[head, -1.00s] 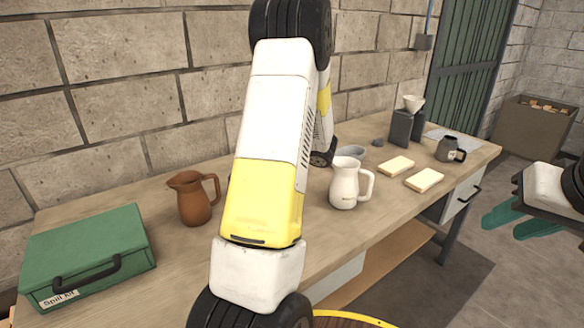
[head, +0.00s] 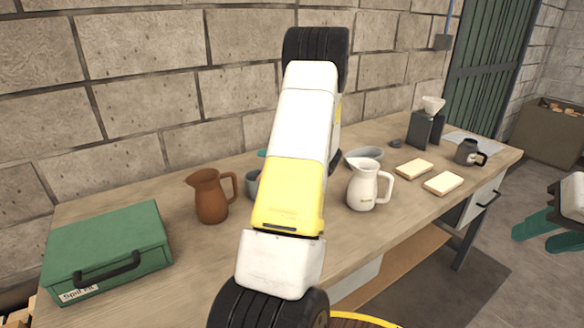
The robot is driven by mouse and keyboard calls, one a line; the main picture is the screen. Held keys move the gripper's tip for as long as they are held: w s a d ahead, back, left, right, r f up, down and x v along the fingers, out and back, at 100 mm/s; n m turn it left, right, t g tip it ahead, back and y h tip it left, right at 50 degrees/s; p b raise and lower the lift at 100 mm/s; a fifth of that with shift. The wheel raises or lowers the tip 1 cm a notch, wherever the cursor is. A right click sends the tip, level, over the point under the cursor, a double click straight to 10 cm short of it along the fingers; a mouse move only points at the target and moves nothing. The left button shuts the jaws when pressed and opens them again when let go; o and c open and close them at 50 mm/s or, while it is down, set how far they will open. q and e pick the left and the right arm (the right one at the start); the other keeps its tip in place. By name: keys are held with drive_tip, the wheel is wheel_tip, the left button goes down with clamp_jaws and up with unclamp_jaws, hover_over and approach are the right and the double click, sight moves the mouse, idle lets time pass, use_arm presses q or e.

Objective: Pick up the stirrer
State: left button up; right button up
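I cannot make out a stirrer; my own raised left arm covers the middle of the workbench (head: 120,210). A dark grey cup (head: 252,186) shows partly at the arm's left edge, and its contents are hidden. Of my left gripper (head: 262,153), only a small teal bit shows behind the arm, above the cup; whether it holds anything is hidden. My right gripper (head: 549,230) is at the right edge, off the bench, with its teal fingers apart and nothing seen between them.
A brown jug (head: 211,197) and green case (head: 108,250) stand left. The wall is close behind.

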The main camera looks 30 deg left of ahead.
use_arm(q)
drive_tip(key=shift+w+a+f, duration=0.15)
drive_tip(key=shift+a+f, duration=0.05)
drive_tip(key=shift+a, duration=0.4)
clamp_jaws()
